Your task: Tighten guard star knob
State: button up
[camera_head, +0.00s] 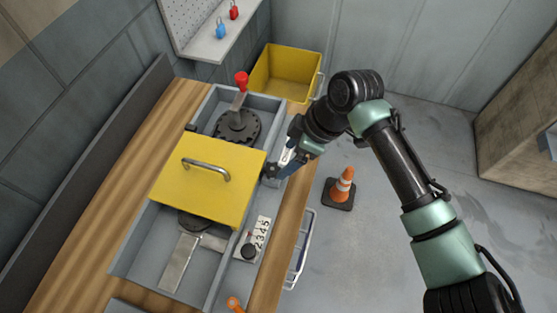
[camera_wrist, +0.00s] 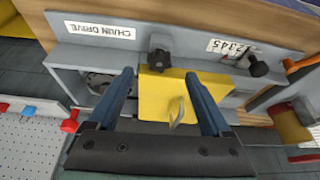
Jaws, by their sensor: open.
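The black star knob (camera_wrist: 160,62) sits on the grey front wall of the tray in the wrist view, at the edge of the yellow guard (camera_wrist: 172,98). In the head view the yellow guard (camera_head: 205,180) lies flat across the tray, with a metal handle (camera_head: 206,169) on top. My gripper (camera_head: 274,170) is at the guard's right edge there; the knob is hard to tell from the dark fingertips. In the wrist view my gripper (camera_wrist: 160,76) is open, its blue fingers on either side of the line to the knob. The knob appears between and just beyond the fingertips, apart from both.
A second black knob (camera_head: 249,251) stands by the numbered scale (camera_head: 261,238). A red-topped lever (camera_head: 241,82) rises behind the guard. A yellow bin (camera_head: 287,72) stands beyond the bench, and an orange cone (camera_head: 342,189) on the floor at right.

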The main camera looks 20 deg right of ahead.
aim_at(274, 171)
jog(key=x, duration=0.6)
jog(key=shift+p, duration=0.4)
grip_shut()
jog(key=shift+r+p, duration=0.15)
jog(key=shift+p, duration=0.2)
jog(key=m+p, duration=0.2)
jog(key=m+t+h+p, duration=0.1)
jog(key=shift+s+a+m, duration=0.25)
jog(key=shift+a+m, duration=0.05)
jog(key=shift+m, duration=0.1)
jog(key=shift+s+a+m+t+h+p, duration=0.1)
jog(key=shift+m+t+h+p, duration=0.45)
jog(key=shift+m+p, duration=1.25)
jog(key=shift+m+h, duration=0.25)
jog(key=shift+m, duration=0.05)
grip_release()
